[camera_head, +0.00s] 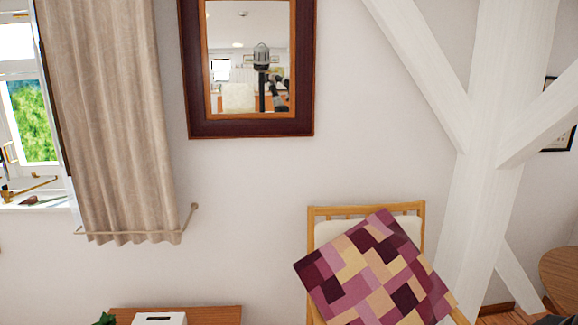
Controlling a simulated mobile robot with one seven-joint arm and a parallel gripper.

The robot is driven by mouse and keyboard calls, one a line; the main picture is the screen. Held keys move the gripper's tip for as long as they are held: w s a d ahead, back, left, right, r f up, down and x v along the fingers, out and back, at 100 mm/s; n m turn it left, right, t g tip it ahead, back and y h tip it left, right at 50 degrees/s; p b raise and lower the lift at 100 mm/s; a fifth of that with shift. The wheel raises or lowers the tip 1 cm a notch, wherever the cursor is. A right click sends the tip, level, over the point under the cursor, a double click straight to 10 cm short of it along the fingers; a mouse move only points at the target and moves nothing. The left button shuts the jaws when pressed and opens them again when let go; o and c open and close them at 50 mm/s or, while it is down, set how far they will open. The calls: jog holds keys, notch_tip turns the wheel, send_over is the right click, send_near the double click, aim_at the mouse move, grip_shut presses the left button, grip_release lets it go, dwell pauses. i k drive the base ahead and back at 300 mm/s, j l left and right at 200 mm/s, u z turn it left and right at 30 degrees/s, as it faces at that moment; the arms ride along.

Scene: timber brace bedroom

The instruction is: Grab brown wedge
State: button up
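I cannot make out a brown wedge for certain. A small brown object (48,201) lies on the window sill at the left edge. It is too small for me to tell whether it is the wedge. My gripper is not directly in view. The framed mirror (248,128) on the wall reflects a dark upright shape, too small to read any gripper state.
A beige curtain (110,120) hangs beside the window. A wooden chair (365,210) holds a patchwork cushion (375,275). White timber braces (485,190) stand at the right. A wooden surface (220,314) at the bottom bears a white box (160,319).

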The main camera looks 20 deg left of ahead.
aim_at(31, 200)
jog(key=k+j+u, duration=0.1)
jog(key=j+u, duration=0.2)
jog(key=j, duration=0.25)
jog(key=k+j+u, duration=0.1)
jog(key=j+u, duration=0.15)
jog(key=j, duration=0.25)
jog(key=i+j+u, duration=0.1)
jog(key=j+u, duration=0.15)
jog(key=i+j+u, duration=0.25)
jog(key=j, duration=0.2)
jog(key=j+u, duration=0.25)
jog(key=i+l+u, duration=0.1)
jog(key=i+u, duration=0.25)
jog(key=i+l+u, duration=0.25)
jog(key=i+u, duration=0.15)
jog(key=i+l+u, duration=0.35)
jog(key=i+j+u, duration=0.35)
jog(key=j, duration=0.2)
jog(key=i+j+u, duration=0.7)
jog(key=i, duration=0.3)
jog(key=i+z, duration=0.4)
jog(key=i+j+z, duration=0.1)
jog(key=i+z, duration=0.25)
jog(key=i+j+z, duration=0.2)
jog(key=i+z, duration=0.2)
jog(key=i+l+z, duration=0.2)
jog(key=i+z, duration=0.9)
jog(key=z, duration=0.15)
